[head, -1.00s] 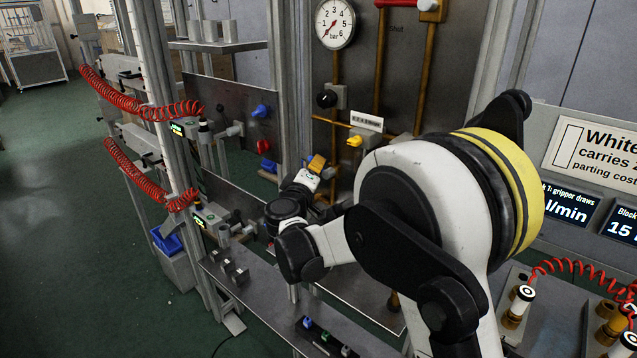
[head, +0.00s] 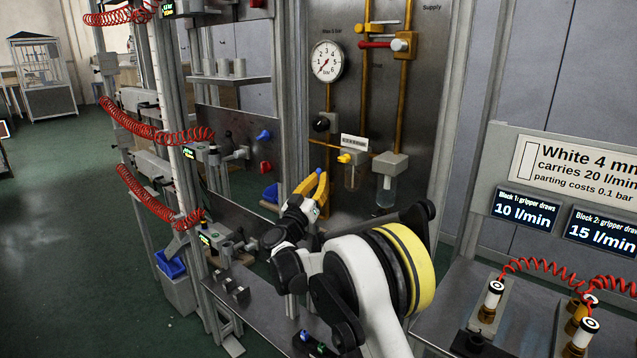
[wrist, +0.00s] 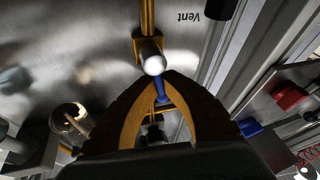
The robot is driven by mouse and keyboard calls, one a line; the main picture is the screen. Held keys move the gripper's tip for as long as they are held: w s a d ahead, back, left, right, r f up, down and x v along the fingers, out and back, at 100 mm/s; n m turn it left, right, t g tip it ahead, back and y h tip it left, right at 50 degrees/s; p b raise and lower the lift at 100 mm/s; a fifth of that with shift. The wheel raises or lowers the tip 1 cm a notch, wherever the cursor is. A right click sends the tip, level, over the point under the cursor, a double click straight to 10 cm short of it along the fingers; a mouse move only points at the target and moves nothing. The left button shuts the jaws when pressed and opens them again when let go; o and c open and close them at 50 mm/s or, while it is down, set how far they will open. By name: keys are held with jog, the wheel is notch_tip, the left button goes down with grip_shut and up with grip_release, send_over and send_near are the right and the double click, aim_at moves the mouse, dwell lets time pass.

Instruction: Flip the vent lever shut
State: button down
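The vent lever shows in the wrist view as a blue handle (wrist: 160,88) running from beside a white rounded valve end (wrist: 152,62) on a brass pipe. The upside-down word "Vent" stands on the panel to the right of it. My gripper (wrist: 165,76) has its orange fingers converging close together at the handle, with the blue showing in the narrow gap. Whether they press on it or only stand before it I cannot tell. In the head view my gripper (head: 320,174) points up at the lower part of the panel.
On the panel are a pressure gauge (head: 327,61), a red supply lever (head: 376,44), a yellow knob (head: 346,158) and a black knob (head: 321,124). A metal upright (head: 291,90) stands left of the panel. Red coiled hoses (head: 160,133) hang farther left. A bench with fittings lies right.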

jog(key=shift+s+d+m+h, duration=0.15)
jog(key=shift+m+h, duration=0.25)
jog(key=shift+m, duration=0.4)
jog(key=shift+s+d+m+h, duration=0.1)
jog(key=shift+m+h, duration=0.3)
jog(key=shift+m, duration=0.4)
jog(key=c, duration=1.6)
grip_release()
jog(key=shift+o, duration=0.2)
jog(key=v, duration=1.2)
jog(key=shift+r, duration=0.15)
jog(key=shift+a, duration=0.15)
